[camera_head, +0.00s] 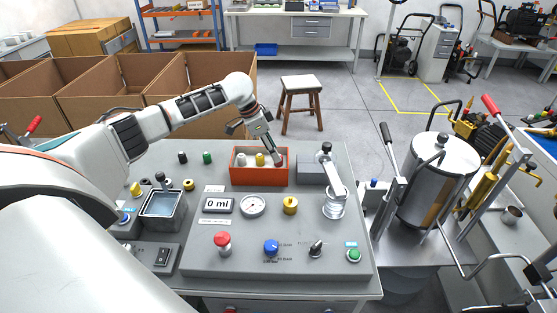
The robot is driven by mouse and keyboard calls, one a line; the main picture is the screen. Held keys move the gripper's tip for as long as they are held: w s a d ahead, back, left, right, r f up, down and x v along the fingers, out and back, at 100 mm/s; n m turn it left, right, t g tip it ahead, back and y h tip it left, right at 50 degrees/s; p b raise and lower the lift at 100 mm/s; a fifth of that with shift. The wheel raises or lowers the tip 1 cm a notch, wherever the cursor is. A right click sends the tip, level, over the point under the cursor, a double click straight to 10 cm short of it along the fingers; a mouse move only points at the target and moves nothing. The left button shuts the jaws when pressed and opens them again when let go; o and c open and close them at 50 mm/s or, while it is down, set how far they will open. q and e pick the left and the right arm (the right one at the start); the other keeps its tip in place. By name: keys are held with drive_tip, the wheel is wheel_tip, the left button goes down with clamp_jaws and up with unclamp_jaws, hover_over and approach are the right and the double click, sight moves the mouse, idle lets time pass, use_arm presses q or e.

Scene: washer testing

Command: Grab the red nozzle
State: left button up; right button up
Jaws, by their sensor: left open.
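The red nozzle (279,162) is at the right end of the orange-red box (258,179) on the test bench. It is partly hidden by my left gripper (274,154), which comes down over it from above and behind. The left gripper is open; whether its fingers touch the nozzle I cannot tell. A yellow nozzle (260,160) and a white nozzle (241,160) stand to the left in the same box. My right gripper is not in view.
A grey block and a metal clamp post (333,190) stand just right of the box. Black (182,157) and green (207,157) nozzles stand left of it. A gauge (252,205), a 0 ml display (218,205) and several knobs are in front. A metal tank (437,180) stands at right.

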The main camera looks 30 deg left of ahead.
use_arm(q)
drive_tip(key=shift+x, duration=1.5)
clamp_jaws()
drive_tip(key=shift+r, duration=0.15)
